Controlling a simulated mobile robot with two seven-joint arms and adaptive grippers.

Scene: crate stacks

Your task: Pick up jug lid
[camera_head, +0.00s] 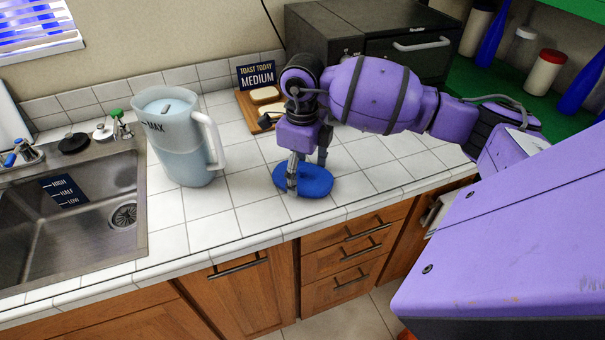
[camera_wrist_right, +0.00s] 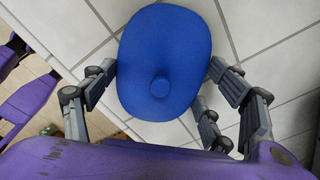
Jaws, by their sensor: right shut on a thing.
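The jug lid (camera_head: 313,184) is a flat blue rounded disc with a small round knob, low over the white tiled counter near its front edge. In the right wrist view the lid (camera_wrist_right: 165,40) fills the middle, its knob facing the camera. My right gripper (camera_head: 306,178) points down over the lid, with its fingers shut on it, seen on both sides in the wrist view (camera_wrist_right: 160,80). I cannot tell whether the lid touches the tiles. A pale blue jug (camera_head: 182,148) marked MAX, with a white handle, stands upright to the left.
A metal sink (camera_head: 75,225) is at the left. Behind the gripper are a wooden board (camera_head: 250,112) with bread, a TOAST TODAY MEDIUM sign (camera_head: 258,75) and a dark box (camera_head: 375,40) with a handle. Tiles between jug and lid are clear.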

